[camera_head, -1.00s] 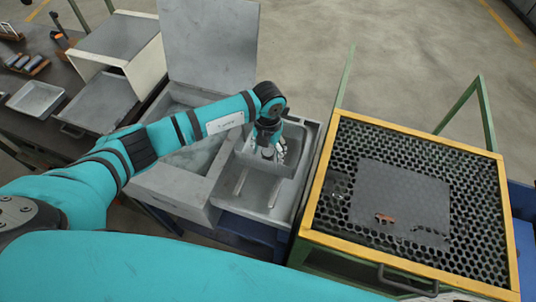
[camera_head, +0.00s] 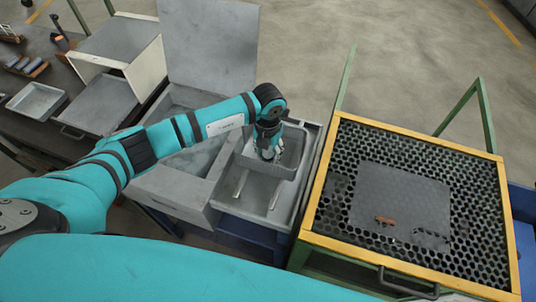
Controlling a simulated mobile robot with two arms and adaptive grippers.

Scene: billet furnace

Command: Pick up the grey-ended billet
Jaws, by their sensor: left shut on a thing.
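My left gripper (camera_head: 267,152) points down over the small grey tray (camera_head: 286,168) in the metal basin. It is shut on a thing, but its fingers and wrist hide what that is. I cannot pick out a grey-ended billet at the fingers. Several small bar-like pieces (camera_head: 24,66), some with orange ends, lie on a rack at the far left; they are too small to tell their grey ends apart. My right gripper is not in view.
The open-lidded grey box (camera_head: 174,190) stands left of the tray. A yellow-framed perforated table (camera_head: 318,190) stands to the right, with a grey plate (camera_head: 400,190) and a small brown piece (camera_head: 384,221) on it. A shallow tray (camera_head: 36,101) lies at the left.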

